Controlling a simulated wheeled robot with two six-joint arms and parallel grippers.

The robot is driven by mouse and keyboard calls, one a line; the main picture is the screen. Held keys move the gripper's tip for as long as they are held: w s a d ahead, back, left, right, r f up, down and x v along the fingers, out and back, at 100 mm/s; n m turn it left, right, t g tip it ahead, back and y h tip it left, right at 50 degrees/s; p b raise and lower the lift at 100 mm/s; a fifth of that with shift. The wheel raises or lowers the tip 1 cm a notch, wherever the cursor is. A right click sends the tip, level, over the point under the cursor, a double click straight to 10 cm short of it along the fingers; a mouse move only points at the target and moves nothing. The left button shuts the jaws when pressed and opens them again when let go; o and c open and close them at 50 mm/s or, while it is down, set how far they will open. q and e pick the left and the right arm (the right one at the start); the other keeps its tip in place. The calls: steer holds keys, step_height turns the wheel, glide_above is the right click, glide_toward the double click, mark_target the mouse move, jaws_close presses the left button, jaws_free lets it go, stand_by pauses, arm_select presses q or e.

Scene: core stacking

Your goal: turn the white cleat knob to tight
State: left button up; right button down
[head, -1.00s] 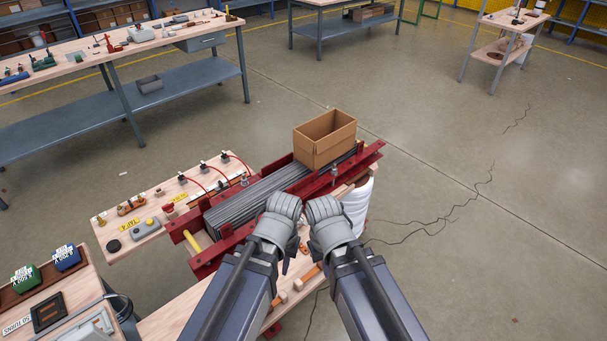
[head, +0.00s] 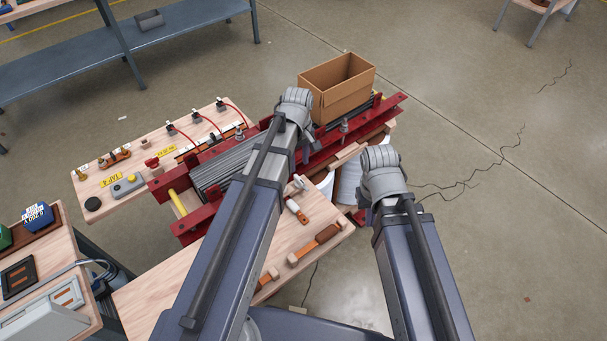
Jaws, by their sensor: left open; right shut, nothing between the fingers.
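I cannot single out the white cleat knob with certainty. My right gripper (head: 380,157) is shut and empty, right of the bench near the frame's right end. Neither gripper visibly holds anything.
An open cardboard box (head: 338,92) stands on the core stack. Wooden-handled tools (head: 318,244) lie on the near bench. A white bucket (head: 349,182) stands below the frame's right end. A side table (head: 75,262) is at left. The floor at right is clear.

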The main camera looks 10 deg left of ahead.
mark_target(299, 179)
arm_select(q)
steer(key=shift+f+b, duration=3.85)
steer(key=shift+f, duration=0.1)
steer(key=shift+r, duration=0.1)
jaws_close()
